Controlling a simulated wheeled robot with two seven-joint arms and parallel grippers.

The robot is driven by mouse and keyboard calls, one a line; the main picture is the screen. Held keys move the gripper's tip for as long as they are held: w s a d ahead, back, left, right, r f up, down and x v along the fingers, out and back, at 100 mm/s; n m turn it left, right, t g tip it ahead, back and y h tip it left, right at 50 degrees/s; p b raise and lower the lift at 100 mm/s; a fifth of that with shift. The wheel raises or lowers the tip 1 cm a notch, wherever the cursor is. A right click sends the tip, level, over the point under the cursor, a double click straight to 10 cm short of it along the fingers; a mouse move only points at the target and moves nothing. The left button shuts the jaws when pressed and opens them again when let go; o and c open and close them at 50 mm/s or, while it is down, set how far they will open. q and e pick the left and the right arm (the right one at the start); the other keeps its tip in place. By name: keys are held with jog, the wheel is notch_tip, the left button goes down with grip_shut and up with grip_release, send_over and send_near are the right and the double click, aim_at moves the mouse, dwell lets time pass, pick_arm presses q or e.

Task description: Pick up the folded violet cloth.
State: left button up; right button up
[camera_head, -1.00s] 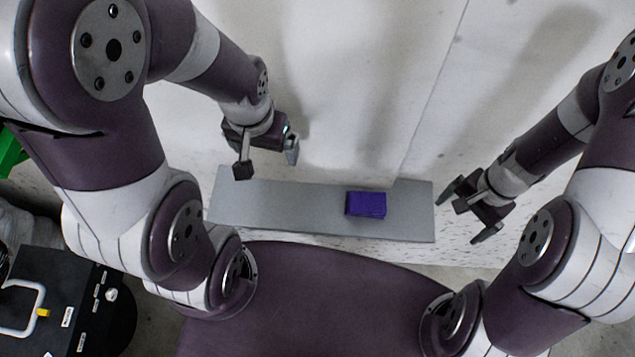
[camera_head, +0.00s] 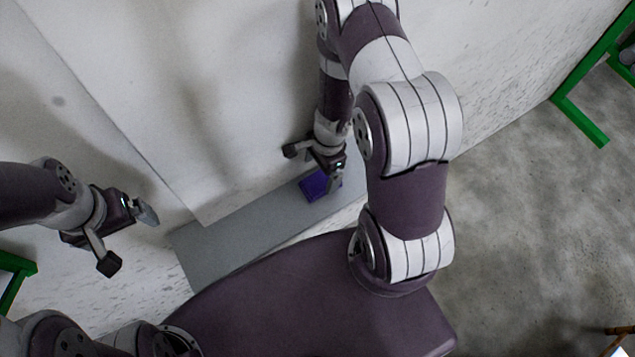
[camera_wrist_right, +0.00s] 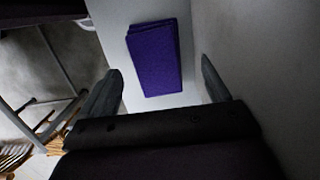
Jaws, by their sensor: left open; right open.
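The folded violet cloth (camera_head: 314,187) lies on the grey shelf (camera_head: 226,243), near its right end in the head view. My right gripper (camera_head: 312,168) is open just above and beside the cloth and hides part of it. In the right wrist view the cloth (camera_wrist_right: 154,58) shows between the two open fingers (camera_wrist_right: 160,84), beyond their tips, with nothing held. My left gripper (camera_head: 129,238) is open and empty, off to the left of the shelf and apart from the cloth.
A pale wall (camera_head: 190,100) stands directly behind the shelf. A green frame (camera_head: 584,122) stands on the concrete floor at the right. The left and middle parts of the shelf are bare.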

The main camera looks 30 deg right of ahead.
aim_at(321, 179)
jog(key=f, duration=0.4)
jog(key=shift+s+a+f, duration=0.15)
jog(key=shift+s, duration=0.1)
jog(key=shift+d+f, duration=0.2)
jog(key=shift+a, duration=0.1)
jog(key=shift+c, duration=0.3)
jog(key=shift+a+r, duration=0.1)
jog(key=shift+a, duration=0.1)
jog(key=c, duration=1)
pick_arm(q)
jog(key=shift+s+d+r, duration=0.15)
pick_arm(e)
jog(key=shift+d, duration=0.1)
pick_arm(q)
jog(key=shift+d, duration=0.1)
pick_arm(e)
jog(key=shift+d+r, duration=0.1)
